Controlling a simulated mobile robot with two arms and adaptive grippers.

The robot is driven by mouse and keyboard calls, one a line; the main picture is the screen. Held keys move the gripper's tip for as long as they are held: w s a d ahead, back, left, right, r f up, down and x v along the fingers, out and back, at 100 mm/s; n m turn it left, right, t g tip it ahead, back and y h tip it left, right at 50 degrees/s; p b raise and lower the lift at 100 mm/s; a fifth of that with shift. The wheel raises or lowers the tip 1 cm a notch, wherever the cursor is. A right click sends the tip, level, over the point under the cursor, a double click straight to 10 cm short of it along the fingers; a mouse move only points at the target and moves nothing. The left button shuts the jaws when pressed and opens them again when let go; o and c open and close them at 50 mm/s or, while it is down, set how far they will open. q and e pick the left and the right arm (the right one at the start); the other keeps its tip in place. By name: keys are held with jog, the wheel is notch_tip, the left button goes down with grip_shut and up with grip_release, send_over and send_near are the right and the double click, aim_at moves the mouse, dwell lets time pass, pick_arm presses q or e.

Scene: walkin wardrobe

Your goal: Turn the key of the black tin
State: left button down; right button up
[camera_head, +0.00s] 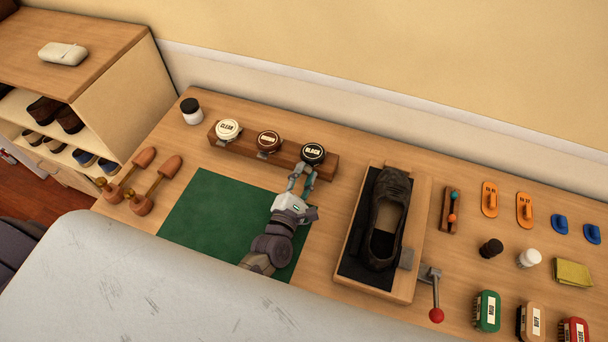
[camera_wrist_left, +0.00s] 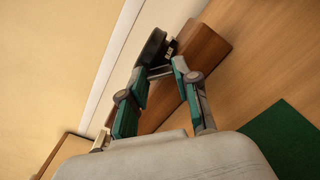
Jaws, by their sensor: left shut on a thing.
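The black tin (camera_head: 312,154) stands at the right end of a wooden rack (camera_head: 329,170), with its "BLACK" label facing up. In the left wrist view the tin's dark round side (camera_wrist_left: 151,47) shows beyond the fingertips. My left gripper (camera_head: 302,178) reaches up to the tin's near side. In the left wrist view its two green-backed fingers (camera_wrist_left: 159,72) close on a small thin grey piece at the tin, which looks like its key. The fingers hide most of this piece. My right gripper is not in view.
The brown tin (camera_head: 268,141) and the clear tin (camera_head: 228,130) share the rack to the left. A green mat (camera_head: 215,215) lies under my left arm. A black shoe (camera_head: 386,218) sits on a wooden stand to the right.

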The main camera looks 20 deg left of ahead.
pick_arm(q)
jog(key=shift+m, duration=1.2)
jog(key=c, duration=0.8)
grip_release()
jog(key=shift+c, duration=0.2)
jog(key=s, duration=1.2)
jog(key=shift+a, duration=0.2)
